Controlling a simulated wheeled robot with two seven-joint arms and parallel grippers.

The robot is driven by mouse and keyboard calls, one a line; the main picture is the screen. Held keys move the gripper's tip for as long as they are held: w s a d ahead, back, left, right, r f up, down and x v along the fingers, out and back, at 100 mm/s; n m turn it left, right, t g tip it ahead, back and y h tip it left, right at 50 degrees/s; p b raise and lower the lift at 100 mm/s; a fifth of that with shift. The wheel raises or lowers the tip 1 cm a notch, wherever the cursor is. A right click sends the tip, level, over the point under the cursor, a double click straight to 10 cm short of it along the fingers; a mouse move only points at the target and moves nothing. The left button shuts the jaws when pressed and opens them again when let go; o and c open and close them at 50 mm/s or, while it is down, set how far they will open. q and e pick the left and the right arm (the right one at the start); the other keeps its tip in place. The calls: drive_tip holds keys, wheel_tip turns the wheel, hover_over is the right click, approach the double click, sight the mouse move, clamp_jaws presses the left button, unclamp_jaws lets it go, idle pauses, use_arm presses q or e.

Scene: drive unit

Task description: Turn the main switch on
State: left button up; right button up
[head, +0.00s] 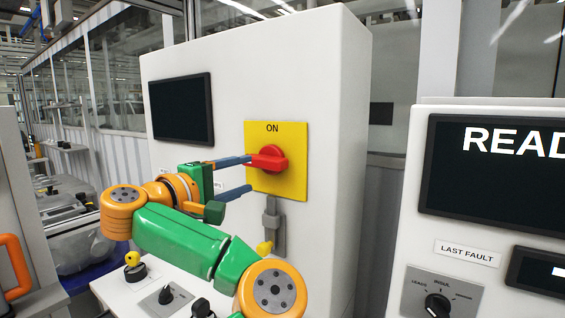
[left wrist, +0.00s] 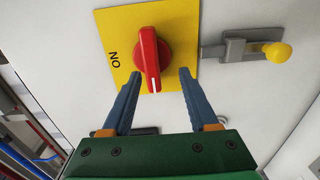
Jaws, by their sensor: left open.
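The main switch is a red rotary handle (head: 268,159) on a yellow plate (head: 291,183) marked ON at its top, on the white cabinet's front. In the head view the handle lies roughly level, its narrow end to the left, a quarter turn from the ON mark. My left gripper (head: 249,174) is open in front of the plate. In the left wrist view the blue fingers (left wrist: 161,73) stand either side of the handle's white-marked end (left wrist: 151,70), with a gap on both sides. Whether the tips touch the plate is unclear. My right gripper is not in view.
A grey latch with a yellow knob (left wrist: 277,52) sits below the plate. A dark screen (head: 182,108) is on the cabinet's left. A panel with knobs (head: 166,296) lies below my arm. A white console (head: 468,250) with screens and a selector stands at right.

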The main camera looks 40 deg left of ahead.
sight(259, 165)
use_arm(q)
drive_tip(key=shift+w+a+r+p, duration=0.1)
drive_tip(key=shift+w+r+p, duration=0.15)
drive_tip(key=shift+w+p, duration=0.25)
drive_tip(key=shift+w+r+p, duration=0.25)
drive_tip(key=shift+w+p, duration=0.1)
drive_tip(key=shift+w, duration=0.25)
drive_tip(key=shift+w+r+t+p, duration=0.15)
drive_tip(key=shift+r+t+p, duration=0.15)
drive_tip(key=shift+r+p, duration=0.6)
drive_tip(key=shift+w+f+p, duration=0.2)
drive_tip(key=shift+f+p, duration=0.05)
drive_tip(key=shift+p, duration=0.25)
drive_tip(key=shift+w+a+f, duration=0.1)
drive_tip(key=shift+w+f, duration=0.2)
drive_tip(key=shift+w, duration=0.2)
drive_tip(key=shift+w+a+f, duration=0.1)
drive_tip(key=shift+w+f, duration=0.15)
drive_tip(key=shift+w, duration=0.25)
drive_tip(key=shift+w+f, duration=0.15)
drive_tip(key=shift+w, duration=0.3)
drive_tip(key=shift+c, duration=0.6)
drive_tip(key=shift+s, duration=0.3)
drive_tip(key=c, duration=0.7)
clamp_jaws()
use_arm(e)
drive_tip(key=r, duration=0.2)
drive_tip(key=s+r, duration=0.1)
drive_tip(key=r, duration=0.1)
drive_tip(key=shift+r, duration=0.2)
